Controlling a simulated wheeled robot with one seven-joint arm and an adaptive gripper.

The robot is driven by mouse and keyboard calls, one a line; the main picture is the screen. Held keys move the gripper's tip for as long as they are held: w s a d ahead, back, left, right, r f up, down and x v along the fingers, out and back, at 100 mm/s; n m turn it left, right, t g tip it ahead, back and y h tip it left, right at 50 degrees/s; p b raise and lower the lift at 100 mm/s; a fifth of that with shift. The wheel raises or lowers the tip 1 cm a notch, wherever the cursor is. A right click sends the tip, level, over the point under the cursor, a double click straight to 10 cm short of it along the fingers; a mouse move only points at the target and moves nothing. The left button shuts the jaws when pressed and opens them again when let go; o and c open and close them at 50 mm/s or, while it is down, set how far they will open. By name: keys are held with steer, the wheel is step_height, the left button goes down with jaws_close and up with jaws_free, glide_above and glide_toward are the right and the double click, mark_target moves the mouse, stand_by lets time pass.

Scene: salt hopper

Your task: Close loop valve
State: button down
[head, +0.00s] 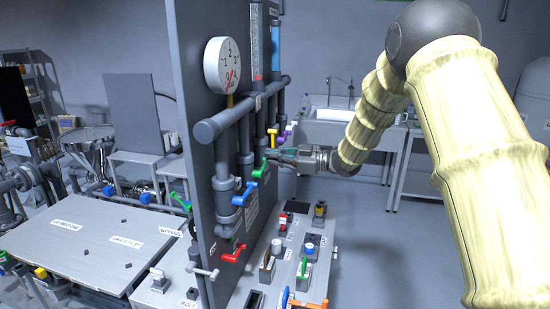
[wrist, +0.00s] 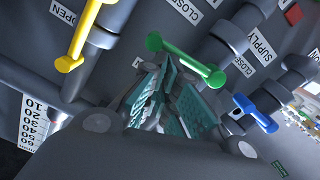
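Several coloured lever valves sit on grey pipes along a dark panel. No label reading LOOP is legible, so I cannot tell by name which one is the loop valve. A green valve handle (head: 257,169) is at my gripper (head: 275,155), and it also shows in the wrist view (wrist: 190,62). There, my gripper's teal-padded fingers (wrist: 168,72) are apart, with their tips at the green handle. The tips overlap the handle in the picture; I cannot tell whether they touch it.
A blue handle (head: 245,193) with a SUPPLY label (wrist: 264,51) nearby and a yellow handle (head: 272,138) flank the green one. A pressure gauge (head: 222,65) is above. A bench (head: 265,270) with switches and a red handle (head: 232,256) lies below. Floor at right is clear.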

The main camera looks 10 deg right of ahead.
steer(key=s+d+r+b, duration=0.2)
steer(key=s+d+r, duration=0.2)
steer(key=d, duration=0.5)
steer(key=shift+s+d+r+b, duration=0.15)
steer(key=shift+s+d+b, duration=0.2)
steer(key=shift+s, duration=0.15)
